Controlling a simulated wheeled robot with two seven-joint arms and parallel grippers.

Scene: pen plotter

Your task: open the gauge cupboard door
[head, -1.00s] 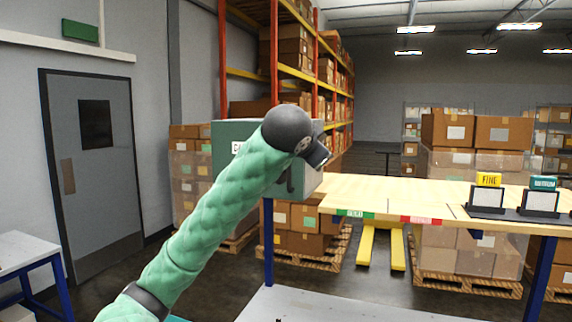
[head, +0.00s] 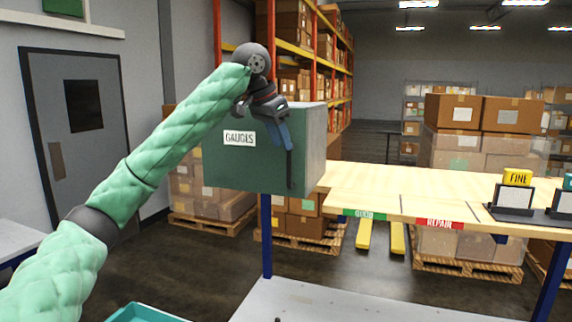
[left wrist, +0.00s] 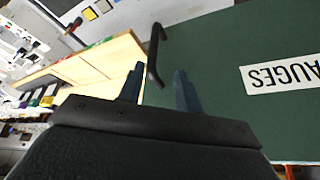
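The gauge cupboard (head: 235,165) is a green box with a white GAUGES label (head: 240,139). It stands at the left end of the wooden bench, and its door looks shut. A dark upright bar handle (head: 291,170) is near the door's right edge. My left gripper (head: 287,146) is in front of the door at the handle's upper part. In the left wrist view, my left gripper (left wrist: 159,72) is open, and the black handle (left wrist: 154,52) shows between and just beyond its fingertips. I cannot tell if they touch. My right gripper is not in view.
A pale lower shelf (head: 330,303) is below. A teal tray (head: 140,313) is at the bottom.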

